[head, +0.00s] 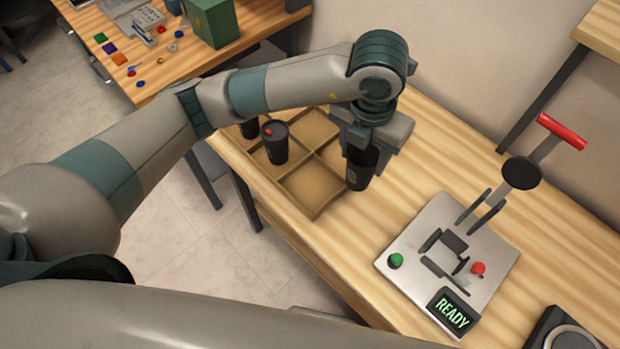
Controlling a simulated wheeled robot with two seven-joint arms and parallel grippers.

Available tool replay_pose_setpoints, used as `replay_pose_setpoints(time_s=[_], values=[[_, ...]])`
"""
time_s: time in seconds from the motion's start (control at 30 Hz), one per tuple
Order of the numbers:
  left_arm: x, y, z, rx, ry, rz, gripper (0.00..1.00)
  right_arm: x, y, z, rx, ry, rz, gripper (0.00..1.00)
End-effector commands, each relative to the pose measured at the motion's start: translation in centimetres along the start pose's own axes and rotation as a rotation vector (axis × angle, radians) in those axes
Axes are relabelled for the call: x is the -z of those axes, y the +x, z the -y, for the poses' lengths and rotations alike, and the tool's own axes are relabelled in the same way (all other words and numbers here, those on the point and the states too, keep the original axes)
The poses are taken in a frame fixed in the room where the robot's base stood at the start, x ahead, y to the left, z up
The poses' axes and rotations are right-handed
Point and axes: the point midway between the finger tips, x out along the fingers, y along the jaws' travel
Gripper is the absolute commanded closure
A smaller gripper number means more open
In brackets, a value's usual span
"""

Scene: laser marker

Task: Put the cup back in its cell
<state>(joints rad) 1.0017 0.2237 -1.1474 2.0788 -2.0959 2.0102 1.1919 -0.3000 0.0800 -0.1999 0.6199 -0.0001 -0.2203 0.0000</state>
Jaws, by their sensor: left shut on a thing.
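My left gripper (364,146) is shut on a dark cup (360,172) and holds it upright. The cup is at the right edge of the wooden crate (315,208) with square cells. I cannot tell whether its base is over the crate's rim or just beside it. The near cell, left of the held cup, is empty. Another dark cup (275,143) with a red dot on its lid stands in a left cell. A further dark cup (249,128) stands behind it, partly hidden by my arm. My left forearm and gripper hide part of the crate's far cells. My right gripper is not in view.
The marker machine (450,250) stands right of the crate, with a raised red-handled lever (562,131), green and red buttons and a READY display (453,312). A dark device (562,332) is at the bottom right. Bare table lies between crate and machine. A second table (185,62) holds small items.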

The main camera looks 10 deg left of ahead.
Motion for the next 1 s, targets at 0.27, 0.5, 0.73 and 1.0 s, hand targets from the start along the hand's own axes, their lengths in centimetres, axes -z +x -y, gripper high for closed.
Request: replay_pose_setpoints(time_s=[0.27,0.5,0.73,1.0], values=[[0.7,1.4,-2.6,0.001,-0.004,-0.005,0.59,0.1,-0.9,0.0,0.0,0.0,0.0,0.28],[1.6,3.9,-6.7,0.001,-0.004,-0.005,0.59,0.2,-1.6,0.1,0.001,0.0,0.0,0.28],[2.3,5.8,-10.4,-0.001,-0.002,-0.004,0.59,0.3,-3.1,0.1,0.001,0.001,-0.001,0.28],[2.4,6.7,-11.5,0.0,0.002,0.001,0.59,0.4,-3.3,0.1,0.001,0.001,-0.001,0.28]])
